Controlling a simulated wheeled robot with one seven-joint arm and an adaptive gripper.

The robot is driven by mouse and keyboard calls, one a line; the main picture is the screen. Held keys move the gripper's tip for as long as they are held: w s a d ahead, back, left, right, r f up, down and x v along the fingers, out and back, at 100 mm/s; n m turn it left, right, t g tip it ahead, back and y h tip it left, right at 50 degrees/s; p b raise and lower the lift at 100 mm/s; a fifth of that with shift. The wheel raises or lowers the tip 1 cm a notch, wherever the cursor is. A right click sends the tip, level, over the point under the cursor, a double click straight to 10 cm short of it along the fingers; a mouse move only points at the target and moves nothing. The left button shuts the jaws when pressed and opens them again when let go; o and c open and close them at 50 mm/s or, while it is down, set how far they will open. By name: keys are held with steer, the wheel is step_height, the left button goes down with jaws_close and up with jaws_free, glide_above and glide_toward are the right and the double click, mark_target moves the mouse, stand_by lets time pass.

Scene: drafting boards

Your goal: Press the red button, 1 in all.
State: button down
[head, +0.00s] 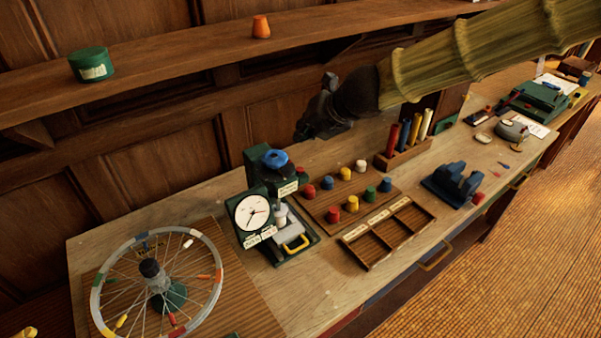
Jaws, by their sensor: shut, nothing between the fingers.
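A wooden board (318,209) on the bench holds several short coloured knobs in two rows. Two of them are red: one at the back left (308,191) and one at the front left (334,214). I cannot tell which of these, if either, is the red button. My gripper (303,131) is shut and empty. It is in the air above and behind the board, seen against the wall panels, and touches none of the knobs. My arm reaches in from the upper right.
A green dial device (252,213) with a blue knob stands left of the board. A spoked wheel (95,300) is at front left. A compartment tray (370,252) lies in front; a rack (396,164) of coloured tubes stands behind right. A shelf (180,62) runs along the wall.

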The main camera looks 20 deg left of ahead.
mark_target(300, 171)
steer(key=shift+s+f+b, duration=0.3)
steer(key=shift+f+b, duration=0.05)
steer(key=shift+f, duration=0.2)
steer(key=shift+s+f+b, duration=0.15)
steer(key=shift+f+b, duration=0.2)
steer(key=shift+b, duration=0.05)
steer(key=f+b, duration=0.2)
steer(key=f, duration=0.1)
steer(key=shift+w, duration=0.4)
steer(key=shift+s+f+b, duration=0.25)
steer(key=shift+f+b, duration=0.25)
steer(key=shift+b, duration=0.35)
steer(key=shift+w+f, duration=0.15)
steer(key=shift+f, duration=0.25)
steer(key=shift+r, duration=0.15)
steer(key=shift+f+b, duration=0.25)
steer(key=shift+b, duration=0.1)
steer(key=shift+f, duration=0.25)
